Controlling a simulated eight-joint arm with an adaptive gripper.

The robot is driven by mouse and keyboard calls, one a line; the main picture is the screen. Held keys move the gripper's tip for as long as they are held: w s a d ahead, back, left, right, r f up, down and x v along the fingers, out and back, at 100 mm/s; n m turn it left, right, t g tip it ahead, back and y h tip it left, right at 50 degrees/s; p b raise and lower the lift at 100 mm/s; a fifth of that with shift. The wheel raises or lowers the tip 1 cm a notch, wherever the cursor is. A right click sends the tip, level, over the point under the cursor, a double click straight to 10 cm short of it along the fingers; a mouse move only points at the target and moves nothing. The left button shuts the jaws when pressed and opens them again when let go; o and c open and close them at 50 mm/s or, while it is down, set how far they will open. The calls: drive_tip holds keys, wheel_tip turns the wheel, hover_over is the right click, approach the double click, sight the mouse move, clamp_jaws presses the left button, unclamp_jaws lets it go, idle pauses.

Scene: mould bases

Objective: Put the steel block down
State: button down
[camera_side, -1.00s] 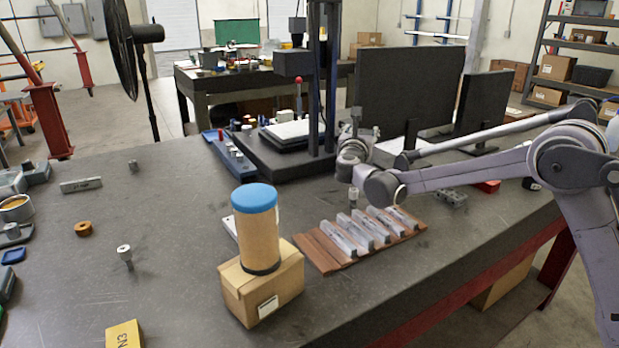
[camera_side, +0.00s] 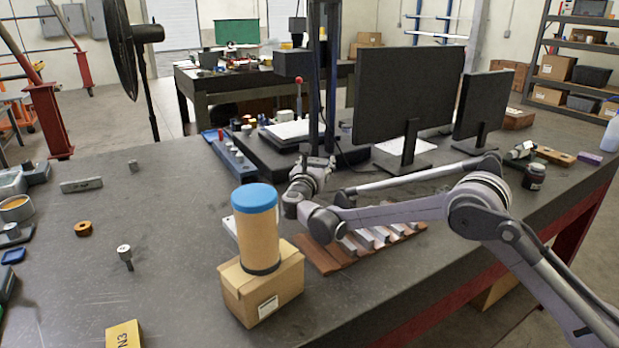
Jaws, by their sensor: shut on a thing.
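My gripper (camera_side: 293,208) is just right of the blue-capped tan canister (camera_side: 258,235), low over the table behind it in this view. It is shut on the steel block. Its fingertips and the block are mostly hidden behind the canister and my arm, so I cannot tell whether the block touches a surface. Several other grey steel blocks (camera_side: 378,234) lie side by side on the brown slotted rack (camera_side: 318,262), partly covered by my arm.
The canister stands on a cardboard box (camera_side: 262,290) at the front. A white plate (camera_side: 229,226) shows behind it. A black stand base (camera_side: 262,158) and monitors (camera_side: 408,95) stand at the back. The left-middle table (camera_side: 180,215) is mostly clear, with a small steel pin (camera_side: 124,252).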

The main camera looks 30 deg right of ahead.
drive_tip(key=shift+w+a+f, duration=0.1)
drive_tip(key=shift+a, duration=0.1)
drive_tip(key=shift+f, duration=1.95)
drive_tip(key=shift+c, duration=2.1)
unclamp_jaws()
drive_tip(key=shift+f, duration=0.25)
drive_tip(key=shift+r, duration=0.1)
